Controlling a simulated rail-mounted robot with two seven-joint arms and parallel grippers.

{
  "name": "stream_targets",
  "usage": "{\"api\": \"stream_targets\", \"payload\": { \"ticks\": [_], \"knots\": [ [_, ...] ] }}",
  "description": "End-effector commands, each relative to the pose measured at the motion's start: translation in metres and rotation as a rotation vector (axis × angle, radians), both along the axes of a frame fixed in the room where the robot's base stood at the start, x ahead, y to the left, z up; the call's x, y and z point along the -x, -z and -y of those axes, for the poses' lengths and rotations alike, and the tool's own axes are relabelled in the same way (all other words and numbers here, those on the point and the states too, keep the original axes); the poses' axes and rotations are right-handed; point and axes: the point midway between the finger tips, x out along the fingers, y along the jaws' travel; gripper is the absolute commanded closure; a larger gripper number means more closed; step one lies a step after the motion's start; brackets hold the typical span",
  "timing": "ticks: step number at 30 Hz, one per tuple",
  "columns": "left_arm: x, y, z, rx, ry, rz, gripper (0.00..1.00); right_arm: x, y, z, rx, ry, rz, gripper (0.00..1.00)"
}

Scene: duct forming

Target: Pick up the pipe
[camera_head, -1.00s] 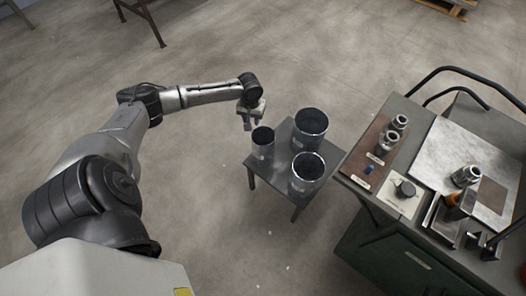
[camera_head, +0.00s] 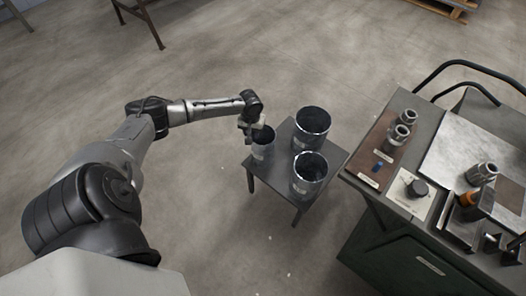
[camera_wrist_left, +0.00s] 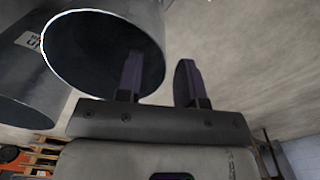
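The smallest of three dark metal pipes (camera_head: 263,152) stands upright at the left of a small table (camera_head: 282,188). My left gripper (camera_head: 250,128) is at its rim, on the far left side. In the left wrist view, the pipe's round open end (camera_wrist_left: 85,50) is close to my gripper (camera_wrist_left: 160,80). The fingers are apart; one overlaps the opening and the other is outside it, so the pipe wall appears between them. Contact cannot be told. Two wider pipes stand on the same table, one behind (camera_head: 312,130) and one in front (camera_head: 309,178). My right gripper is out of view.
A green cart (camera_head: 395,240) stands to the right, with metal fittings (camera_head: 401,133), a white plate (camera_head: 465,145) and a black handle rail. Open concrete floor (camera_head: 235,45) lies behind and in front of the small table.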

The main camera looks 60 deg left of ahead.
Motion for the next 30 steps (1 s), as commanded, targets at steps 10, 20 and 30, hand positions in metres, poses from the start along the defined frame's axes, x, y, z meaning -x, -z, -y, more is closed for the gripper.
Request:
{"api": "stream_targets", "payload": {
  "ticks": [10, 20, 30],
  "knots": [
    [0.000, 0.032, 0.000, -0.001, 0.000, 0.001, 0.65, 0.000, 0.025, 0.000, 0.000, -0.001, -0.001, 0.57],
    [0.000, 0.032, 0.000, -0.001, 0.000, -0.001, 0.82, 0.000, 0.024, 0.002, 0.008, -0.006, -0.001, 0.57],
    [0.001, 0.032, 0.000, -0.001, 0.000, -0.001, 1.00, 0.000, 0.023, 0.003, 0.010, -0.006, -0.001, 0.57]
  ]
}}
